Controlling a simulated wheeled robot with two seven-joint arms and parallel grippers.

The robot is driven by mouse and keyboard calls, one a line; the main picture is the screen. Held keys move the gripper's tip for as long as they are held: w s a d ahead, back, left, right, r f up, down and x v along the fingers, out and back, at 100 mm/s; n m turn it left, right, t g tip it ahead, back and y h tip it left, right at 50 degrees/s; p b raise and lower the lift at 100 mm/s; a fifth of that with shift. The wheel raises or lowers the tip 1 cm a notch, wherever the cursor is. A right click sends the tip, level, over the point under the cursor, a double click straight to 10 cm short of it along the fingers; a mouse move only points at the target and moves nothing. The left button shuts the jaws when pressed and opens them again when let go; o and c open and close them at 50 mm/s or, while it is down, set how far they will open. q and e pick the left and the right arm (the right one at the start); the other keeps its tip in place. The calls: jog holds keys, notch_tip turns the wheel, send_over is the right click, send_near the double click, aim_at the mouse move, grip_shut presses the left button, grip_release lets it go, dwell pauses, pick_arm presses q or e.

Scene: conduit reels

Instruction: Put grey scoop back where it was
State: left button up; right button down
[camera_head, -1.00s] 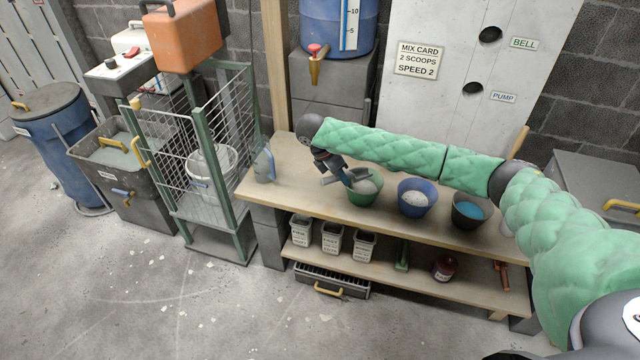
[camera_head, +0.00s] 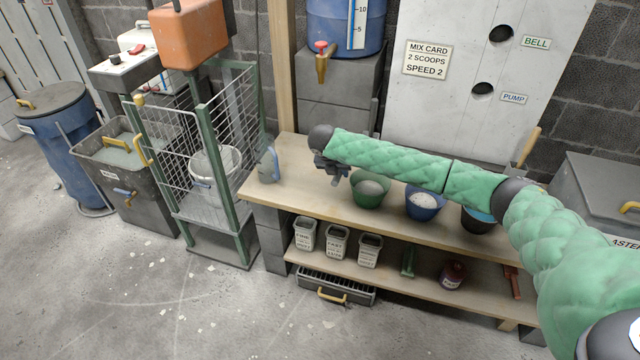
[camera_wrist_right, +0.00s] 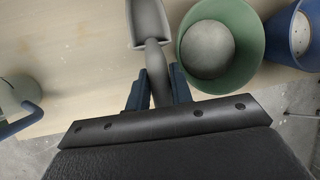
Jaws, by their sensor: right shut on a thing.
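My right gripper (camera_head: 335,172) is above the bench, just left of the green bucket (camera_head: 362,203). In the right wrist view its two dark fingers (camera_wrist_right: 158,92) are shut on the handle of the grey scoop (camera_wrist_right: 150,24). The scoop's bowl points away from the gripper, over bare bench beside the green bucket (camera_wrist_right: 247,70), which holds pale grey material. I cannot tell if the scoop touches the bench. In the head view the scoop is hard to make out behind the gripper. My left gripper is not in view.
A blue bucket (camera_head: 424,212) with white material and a dark bucket (camera_head: 474,222) stand to the right. A grey jug with a blue handle (camera_head: 268,166) stands at the bench's left end, near the wire cage (camera_head: 232,105). Labelled tubs (camera_head: 336,243) sit on the lower shelf.

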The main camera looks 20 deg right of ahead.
jog(key=w+a+f, duration=0.1)
jog(key=a, duration=0.1)
jog(key=w+a+f, duration=0.1)
jog(key=w+f, duration=0.1)
jog(key=w+a+f, duration=0.1)
jog(key=a, duration=0.1)
jog(key=shift+w+a+f+p, duration=0.15)
jog(key=shift+w+a+p, duration=0.05)
jog(key=shift+a+p, duration=0.15)
jog(key=shift+a+f+p, duration=0.1)
jog(key=shift+f+p, duration=0.25)
jog(key=shift+f, duration=1.7)
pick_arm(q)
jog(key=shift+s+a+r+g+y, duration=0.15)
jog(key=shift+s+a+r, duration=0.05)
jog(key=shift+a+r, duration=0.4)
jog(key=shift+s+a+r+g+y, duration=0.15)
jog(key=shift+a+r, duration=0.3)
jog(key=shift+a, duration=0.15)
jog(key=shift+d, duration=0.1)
pick_arm(e)
jog(key=c, duration=1.2)
grip_release()
jog(key=shift+c, duration=0.2)
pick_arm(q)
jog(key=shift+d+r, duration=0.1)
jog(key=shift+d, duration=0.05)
